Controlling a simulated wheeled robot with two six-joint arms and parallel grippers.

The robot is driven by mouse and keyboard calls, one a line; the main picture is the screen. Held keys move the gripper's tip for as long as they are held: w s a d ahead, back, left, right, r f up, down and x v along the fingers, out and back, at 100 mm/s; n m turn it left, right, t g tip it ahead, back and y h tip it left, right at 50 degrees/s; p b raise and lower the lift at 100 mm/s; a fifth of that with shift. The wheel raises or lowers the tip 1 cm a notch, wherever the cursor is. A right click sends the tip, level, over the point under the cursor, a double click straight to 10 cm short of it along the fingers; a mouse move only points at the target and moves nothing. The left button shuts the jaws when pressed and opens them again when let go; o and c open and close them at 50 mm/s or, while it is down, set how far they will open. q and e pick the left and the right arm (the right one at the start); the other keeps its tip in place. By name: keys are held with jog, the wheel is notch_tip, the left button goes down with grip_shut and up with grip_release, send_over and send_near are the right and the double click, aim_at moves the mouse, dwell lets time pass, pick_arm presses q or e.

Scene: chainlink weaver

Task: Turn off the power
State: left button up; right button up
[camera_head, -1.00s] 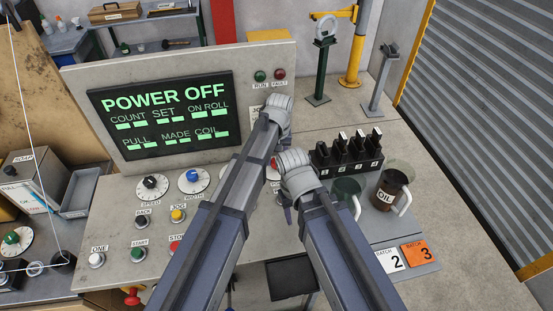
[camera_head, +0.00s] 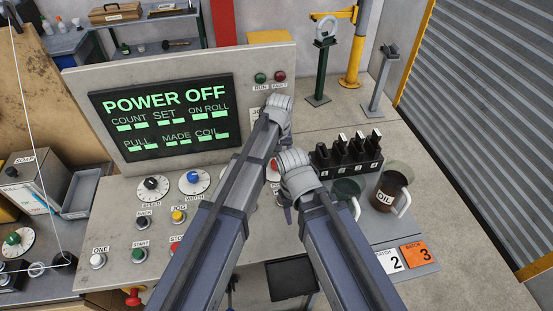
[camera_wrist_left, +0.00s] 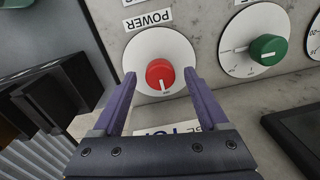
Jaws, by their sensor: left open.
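The red power knob (camera_wrist_left: 160,74) sits on a white dial under a POWER label (camera_wrist_left: 148,19) in the left wrist view. Its white pointer mark points down towards tiny lettering at the dial's lower edge. My left gripper (camera_wrist_left: 160,76) is open, with one purple finger on each side of the knob. Whether the fingers touch it I cannot tell. In the head view only a sliver of the knob (camera_head: 272,173) shows between my arms, and the left fingers are hidden. My right gripper (camera_head: 286,203) is partly visible over the panel, its jaws unclear.
The screen (camera_head: 166,113) reads POWER OFF. A green knob (camera_wrist_left: 268,49) is beside the power knob in the wrist view. Black switches (camera_head: 347,151), an oil mug (camera_head: 390,190) and batch cards (camera_head: 415,252) are to the right. Start (camera_head: 139,255) and jog buttons (camera_head: 178,216) are at left.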

pick_arm(q)
notch_tip(320, 180, up, 7)
jog(key=p, duration=0.6)
jog(key=shift+d+r+p, duration=0.1)
jog(key=shift+d+p, duration=0.05)
jog(key=shift+p, duration=0.2)
pick_arm(e)
notch_tip(320, 180, up, 7)
